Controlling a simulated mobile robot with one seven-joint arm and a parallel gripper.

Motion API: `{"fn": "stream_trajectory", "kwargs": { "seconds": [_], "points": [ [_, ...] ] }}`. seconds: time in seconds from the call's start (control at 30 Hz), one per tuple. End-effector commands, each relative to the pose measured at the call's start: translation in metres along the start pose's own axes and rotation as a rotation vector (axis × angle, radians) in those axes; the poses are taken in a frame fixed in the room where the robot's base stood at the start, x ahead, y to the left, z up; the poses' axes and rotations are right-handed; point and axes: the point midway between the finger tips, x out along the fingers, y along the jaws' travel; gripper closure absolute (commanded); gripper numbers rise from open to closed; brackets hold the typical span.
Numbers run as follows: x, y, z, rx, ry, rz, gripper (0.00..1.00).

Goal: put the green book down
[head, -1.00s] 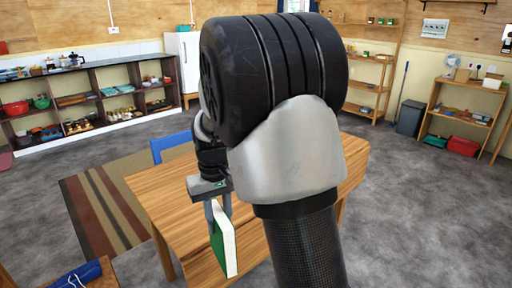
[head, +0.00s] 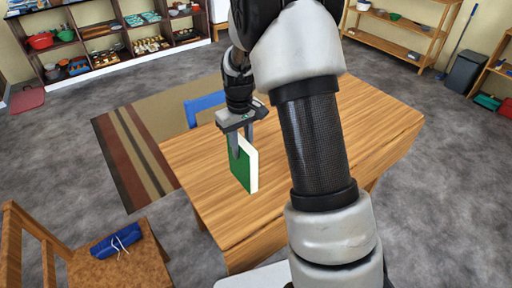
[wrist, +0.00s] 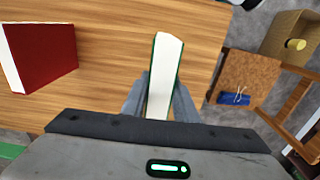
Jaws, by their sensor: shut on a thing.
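The green book (head: 242,172) is held upright by my gripper (head: 241,145), which is shut on it. In the head view the book's green cover faces left and its white page edges face right. It is over the wooden table (head: 300,175); I cannot tell whether its lower edge touches the top. In the wrist view the book (wrist: 164,75) stands edge-on between the two fingers (wrist: 160,98), with its pale pages toward the camera. My arm hides part of the table in the head view.
A red book (wrist: 42,55) lies on the table in the wrist view. A chair with a blue bundle (head: 117,241) stands at lower left. A blue chair back (head: 205,106) is behind the table. Bare tabletop surrounds the green book.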

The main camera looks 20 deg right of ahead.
Motion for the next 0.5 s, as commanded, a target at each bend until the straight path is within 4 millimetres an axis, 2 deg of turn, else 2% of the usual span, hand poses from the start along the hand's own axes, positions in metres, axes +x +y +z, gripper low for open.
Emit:
{"fn": "stream_trajectory", "kwargs": {
  "seconds": [0.5],
  "points": [
    [0.054, 0.000, 0.000, 0.000, 0.001, 0.000, 1.00]
  ]
}}
